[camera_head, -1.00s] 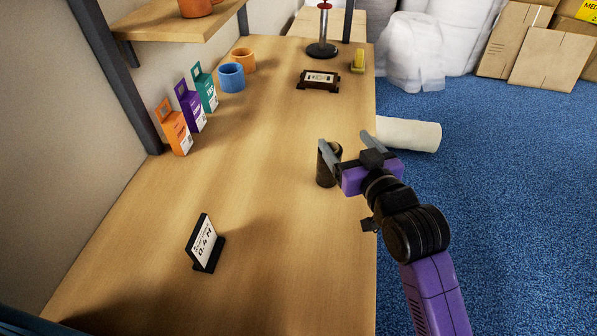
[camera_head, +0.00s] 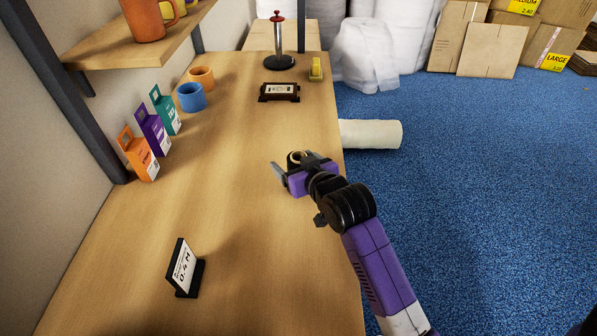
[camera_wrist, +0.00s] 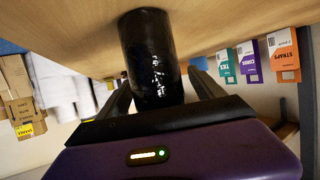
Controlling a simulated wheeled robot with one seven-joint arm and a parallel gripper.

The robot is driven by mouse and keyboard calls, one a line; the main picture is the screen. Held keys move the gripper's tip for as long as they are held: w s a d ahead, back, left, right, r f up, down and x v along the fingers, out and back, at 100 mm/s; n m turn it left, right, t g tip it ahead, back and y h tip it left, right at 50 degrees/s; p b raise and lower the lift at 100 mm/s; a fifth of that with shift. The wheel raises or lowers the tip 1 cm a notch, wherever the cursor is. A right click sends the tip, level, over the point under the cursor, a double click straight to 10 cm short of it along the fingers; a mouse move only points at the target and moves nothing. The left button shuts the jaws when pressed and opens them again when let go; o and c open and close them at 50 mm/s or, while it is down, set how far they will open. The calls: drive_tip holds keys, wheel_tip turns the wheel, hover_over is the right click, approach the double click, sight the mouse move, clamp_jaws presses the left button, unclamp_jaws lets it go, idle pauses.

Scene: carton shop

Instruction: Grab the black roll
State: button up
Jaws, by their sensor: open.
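The black roll (camera_wrist: 150,50) is a glossy black cylinder standing on the wooden table. In the wrist view, which is upside down, it lies between the two fingers of my gripper (camera_wrist: 162,88), which are apart. In the head view, only the top of the roll (camera_head: 298,157) shows, with a tan core; my gripper (camera_head: 292,168) hides most of it. My gripper is open around the roll. I cannot tell whether either finger touches it.
A small black sign (camera_head: 184,268) stands on the near table. Orange (camera_head: 138,155), purple and teal boxes line the left, with blue (camera_head: 191,98) and orange (camera_head: 202,77) rings beyond. A dark framed card (camera_head: 279,92) lies farther back. The table around the roll is clear.

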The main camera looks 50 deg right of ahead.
drive_tip(key=shift+w+d+f, duration=0.1)
drive_tip(key=shift+w+f, duration=0.05)
drive_tip(key=shift+w, duration=0.05)
clamp_jaws()
idle(0.3)
